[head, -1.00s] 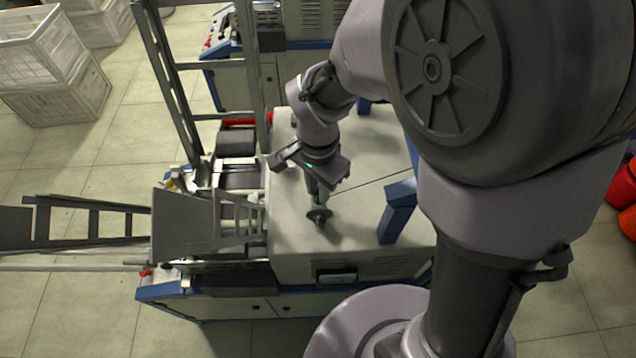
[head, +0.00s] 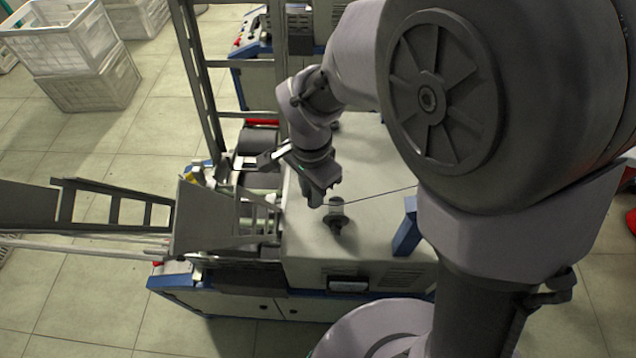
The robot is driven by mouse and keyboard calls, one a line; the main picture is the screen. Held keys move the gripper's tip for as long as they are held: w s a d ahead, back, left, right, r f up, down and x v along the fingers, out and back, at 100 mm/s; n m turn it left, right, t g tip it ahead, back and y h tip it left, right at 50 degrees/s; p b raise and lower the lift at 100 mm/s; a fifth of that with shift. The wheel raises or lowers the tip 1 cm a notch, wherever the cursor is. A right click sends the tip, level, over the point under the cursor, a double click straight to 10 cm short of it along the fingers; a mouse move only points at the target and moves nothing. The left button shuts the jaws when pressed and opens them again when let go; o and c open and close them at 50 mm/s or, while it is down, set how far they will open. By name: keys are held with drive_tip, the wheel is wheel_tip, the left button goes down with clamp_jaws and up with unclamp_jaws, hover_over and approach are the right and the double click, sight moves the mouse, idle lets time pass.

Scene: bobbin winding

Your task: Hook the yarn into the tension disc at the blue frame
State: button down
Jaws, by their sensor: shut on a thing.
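My gripper (head: 314,202) points down over the light grey machine top, just left of the tension disc, and is shut on the yarn's end. The yarn (head: 378,195) is a thin dark line running from the gripper past the disc and off right toward the blue frame. The tension disc (head: 337,222) is a small dark upright fitting on the machine top. The yarn crosses at its upper part; I cannot tell whether it sits in the disc or only passes by. The blue frame (head: 407,232) stands right of the disc, partly hidden by my arm.
The machine top (head: 310,245) is mostly bare around the disc. A grey metal chute (head: 205,220) and tall rails (head: 205,110) stand to the left. White crates (head: 92,85) lie on the tiled floor at the upper left. My upper arm blocks much of the right side.

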drive_tip(key=shift+r, duration=0.1)
drive_tip(key=shift+a+r+p, duration=0.25)
drive_tip(key=shift+r+p, duration=0.7)
drive_tip(key=shift+r, duration=0.2)
drive_tip(key=shift+a+r+p, duration=0.25)
drive_tip(key=shift+r+p, duration=0.65)
drive_tip(key=shift+r, duration=0.25)
drive_tip(key=shift+f, duration=0.1)
